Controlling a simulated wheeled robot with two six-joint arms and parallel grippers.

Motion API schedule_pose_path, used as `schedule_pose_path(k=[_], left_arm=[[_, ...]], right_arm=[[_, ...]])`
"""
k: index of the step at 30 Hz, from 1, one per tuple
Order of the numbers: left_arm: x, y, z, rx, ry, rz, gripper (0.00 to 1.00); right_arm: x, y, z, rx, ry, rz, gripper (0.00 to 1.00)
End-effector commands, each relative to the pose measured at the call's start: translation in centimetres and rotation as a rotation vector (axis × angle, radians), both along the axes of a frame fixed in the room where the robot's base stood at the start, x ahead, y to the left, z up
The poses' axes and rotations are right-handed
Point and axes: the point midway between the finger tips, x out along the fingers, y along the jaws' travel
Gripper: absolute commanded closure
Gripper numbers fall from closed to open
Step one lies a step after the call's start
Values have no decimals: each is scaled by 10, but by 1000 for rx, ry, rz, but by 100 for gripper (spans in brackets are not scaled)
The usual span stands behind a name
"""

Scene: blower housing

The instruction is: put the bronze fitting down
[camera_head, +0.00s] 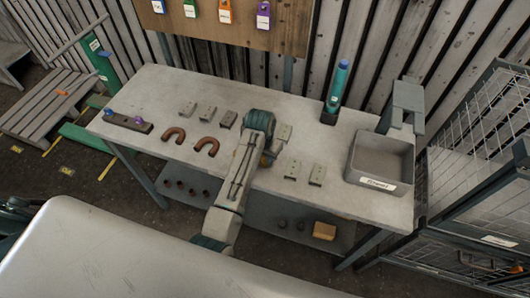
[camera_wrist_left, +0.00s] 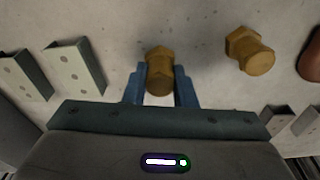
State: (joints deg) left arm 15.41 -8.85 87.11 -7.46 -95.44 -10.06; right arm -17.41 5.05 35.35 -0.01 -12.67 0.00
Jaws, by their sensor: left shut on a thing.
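My left gripper (camera_wrist_left: 160,88) is shut on a bronze fitting (camera_wrist_left: 160,72), a bolt-like piece with a wider head, held between its two blue fingers. It is low over the grey table (camera_head: 235,90), and I cannot tell whether the fitting touches the top. A second bronze fitting (camera_wrist_left: 250,52) lies loose on the table, to the right in the left wrist view. In the head view my left arm reaches across the middle of the table and largely hides the gripper and fittings. My right gripper is not in view.
A grey labelled bin (camera_head: 382,183) and a teal bottle-like tool (camera_head: 337,88) stand at the right. The back middle is clear.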

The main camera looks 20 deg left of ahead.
Motion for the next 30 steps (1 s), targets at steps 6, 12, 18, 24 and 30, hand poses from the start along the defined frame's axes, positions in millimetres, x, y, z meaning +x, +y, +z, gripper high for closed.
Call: schedule_pose_path(k=[6,12,18,24,30], left_arm=[[-2,0,-3,1,5,0,54],[-1,0,-2,1,5,0,54],[-2,0,10,0,1,0,54],[-6,1,50,-1,-4,0,54],[-12,2,95,0,-2,0,54]], right_arm=[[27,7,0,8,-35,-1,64],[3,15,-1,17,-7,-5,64],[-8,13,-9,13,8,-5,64],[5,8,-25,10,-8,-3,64],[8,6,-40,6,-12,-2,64]])
